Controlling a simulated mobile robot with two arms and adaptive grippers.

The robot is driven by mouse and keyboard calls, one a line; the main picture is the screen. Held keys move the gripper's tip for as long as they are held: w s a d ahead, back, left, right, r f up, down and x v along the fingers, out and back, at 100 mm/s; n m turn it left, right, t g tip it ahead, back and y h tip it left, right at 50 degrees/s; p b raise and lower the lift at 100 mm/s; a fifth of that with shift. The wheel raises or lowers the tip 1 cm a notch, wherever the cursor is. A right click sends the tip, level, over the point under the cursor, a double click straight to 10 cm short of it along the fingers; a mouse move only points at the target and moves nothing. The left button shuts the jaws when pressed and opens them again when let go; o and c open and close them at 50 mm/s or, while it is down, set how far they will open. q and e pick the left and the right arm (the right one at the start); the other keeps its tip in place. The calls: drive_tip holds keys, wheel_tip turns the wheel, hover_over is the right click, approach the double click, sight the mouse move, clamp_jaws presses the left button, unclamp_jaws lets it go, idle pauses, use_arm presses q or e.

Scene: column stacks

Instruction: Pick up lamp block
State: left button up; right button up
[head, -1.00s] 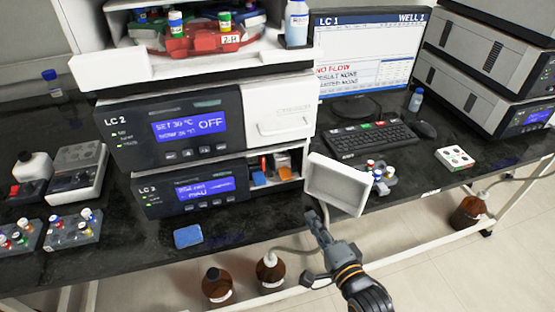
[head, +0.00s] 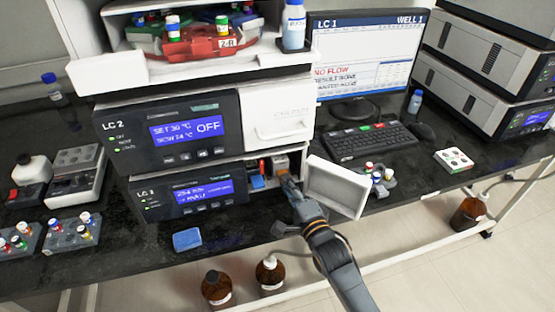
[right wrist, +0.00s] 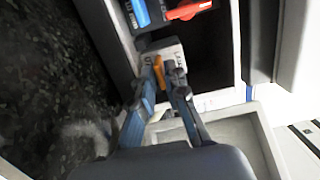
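The lamp block looks to be the grey block (head: 281,160) in the open bay at the right of the LC 3 unit. It also shows as a pale, labelled block (right wrist: 172,50) in the right wrist view, with an orange tab (right wrist: 158,74) on its near side. My right gripper (head: 286,181) reaches into the bay mouth. In the right wrist view its fingertips (right wrist: 165,70) lie close on either side of the tab. Whether they press on it cannot be told. My left gripper is not in view.
The bay's white door (head: 336,187) stands open just right of my right gripper. A blue block and a red part (right wrist: 188,10) sit left of the lamp block in the bay. A blue sponge-like block (head: 187,239) lies on the black bench in front.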

sight(279, 165)
drive_tip(key=shift+x, duration=1.2)
drive_tip(key=shift+s, duration=0.1)
clamp_jaws()
drive_tip(key=shift+r, duration=0.2)
